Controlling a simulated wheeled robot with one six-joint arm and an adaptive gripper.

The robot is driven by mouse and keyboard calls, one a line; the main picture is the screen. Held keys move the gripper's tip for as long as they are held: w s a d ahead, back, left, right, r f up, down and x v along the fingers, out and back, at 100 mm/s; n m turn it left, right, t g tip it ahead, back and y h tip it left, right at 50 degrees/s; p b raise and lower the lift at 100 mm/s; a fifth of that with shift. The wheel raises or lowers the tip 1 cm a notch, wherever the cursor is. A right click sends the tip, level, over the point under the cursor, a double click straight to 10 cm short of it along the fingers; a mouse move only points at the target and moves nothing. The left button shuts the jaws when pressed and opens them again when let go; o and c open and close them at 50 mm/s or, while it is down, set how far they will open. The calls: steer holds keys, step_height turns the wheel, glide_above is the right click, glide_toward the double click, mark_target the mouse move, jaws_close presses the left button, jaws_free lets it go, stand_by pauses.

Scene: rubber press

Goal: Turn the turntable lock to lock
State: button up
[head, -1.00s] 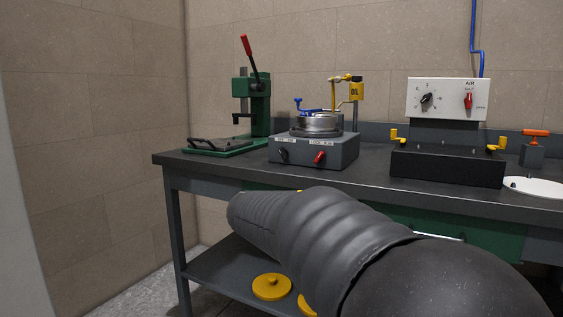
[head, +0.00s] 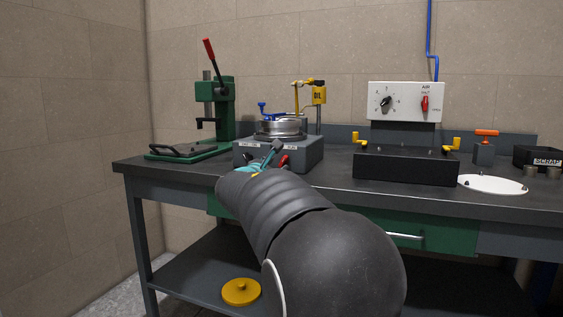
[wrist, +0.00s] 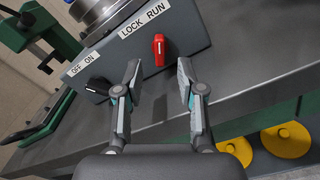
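The turntable lock is a red knob (wrist: 159,50) on the front of a grey box (head: 309,155), under the label LOCK RUN (wrist: 142,22). In the wrist view its white mark points roughly upward, toward the label. In the head view the red knob (head: 284,160) is partly hidden by my gripper. My gripper (wrist: 156,83) is open and empty, its two fingers spread below and either side of the knob, apart from it. The black OFF ON knob (wrist: 98,86) is left of it, close to the left finger. A round metal turntable (head: 281,128) sits on the box.
A green press (head: 223,106) with a red lever stands left of the box. A yellow oil dispenser (head: 319,95) stands behind it. A black block (head: 405,166) is to the right on the workbench (head: 340,190). Yellow discs (wrist: 287,139) lie below the bench edge.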

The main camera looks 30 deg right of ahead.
mark_target(282, 161)
steer(key=shift+p+x, duration=0.3)
steer(key=shift+x, duration=2.25)
jaws_close()
